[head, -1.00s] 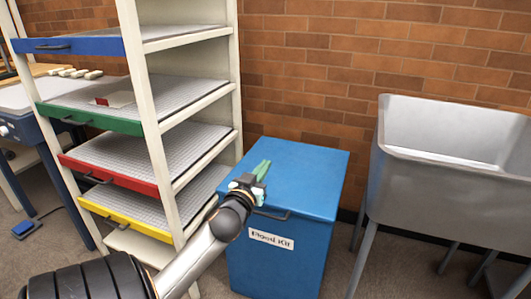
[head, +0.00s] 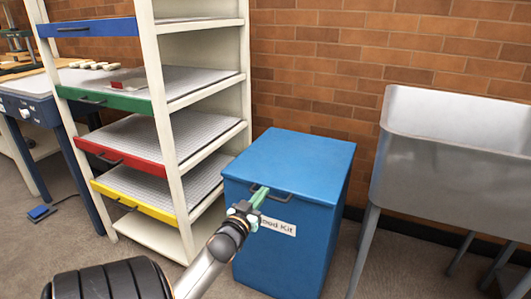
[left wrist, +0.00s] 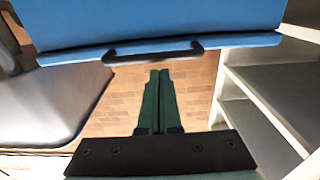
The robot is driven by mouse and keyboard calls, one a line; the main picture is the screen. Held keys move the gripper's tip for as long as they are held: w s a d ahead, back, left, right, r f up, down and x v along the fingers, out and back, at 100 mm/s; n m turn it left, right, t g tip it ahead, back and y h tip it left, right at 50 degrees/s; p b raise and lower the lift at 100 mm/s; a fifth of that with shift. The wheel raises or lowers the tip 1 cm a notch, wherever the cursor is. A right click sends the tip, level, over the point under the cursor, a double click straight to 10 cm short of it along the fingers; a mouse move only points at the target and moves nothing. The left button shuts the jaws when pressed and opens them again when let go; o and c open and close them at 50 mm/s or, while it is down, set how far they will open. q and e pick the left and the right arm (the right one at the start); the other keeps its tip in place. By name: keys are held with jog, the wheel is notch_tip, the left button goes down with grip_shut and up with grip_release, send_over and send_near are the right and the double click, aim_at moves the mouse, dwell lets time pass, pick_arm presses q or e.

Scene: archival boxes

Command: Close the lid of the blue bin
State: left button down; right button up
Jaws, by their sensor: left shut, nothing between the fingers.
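The blue bin (head: 275,245) stands on the floor beside the shelf rack, its white label partly hidden by my left arm. Its blue lid (head: 295,158) lies flat across the top, with no gap that I can make out. A dark handle (head: 283,196) is on the lid's front edge. My left gripper (head: 262,190) has green fingers, shut and empty, in front of that edge and overlapping the handle's left part. In the left wrist view, the fingertips (left wrist: 160,73) point at the handle (left wrist: 153,50) and look just apart from it. My right gripper is out of view.
A white rack (head: 168,110) with blue, green, red and yellow shelf fronts stands left of the bin. A grey metal sink (head: 450,155) on legs is at the right. A brick wall (head: 310,70) is close behind the bin.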

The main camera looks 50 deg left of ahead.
pick_arm(q)
jog(key=shift+s+d+f+b, duration=0.1)
jog(key=shift+f+b, duration=0.2)
jog(key=shift+f, duration=0.6)
jog(key=shift+s+d+f+b, duration=0.1)
jog(key=shift+f+b, duration=0.15)
jog(key=shift+f, duration=0.65)
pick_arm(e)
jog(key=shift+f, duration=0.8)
pick_arm(q)
notch_tip(320, 180, up, 6)
jog(key=s+p, duration=0.1)
jog(key=p, duration=0.4)
jog(key=s+d+f+p, duration=0.1)
jog(key=s+d+f, duration=0.3)
jog(key=s, duration=0.3)
jog(key=shift+f, duration=0.35)
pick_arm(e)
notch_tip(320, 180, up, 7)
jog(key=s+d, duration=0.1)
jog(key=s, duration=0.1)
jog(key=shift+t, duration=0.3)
pick_arm(q)
jog(key=shift+d, duration=0.1)
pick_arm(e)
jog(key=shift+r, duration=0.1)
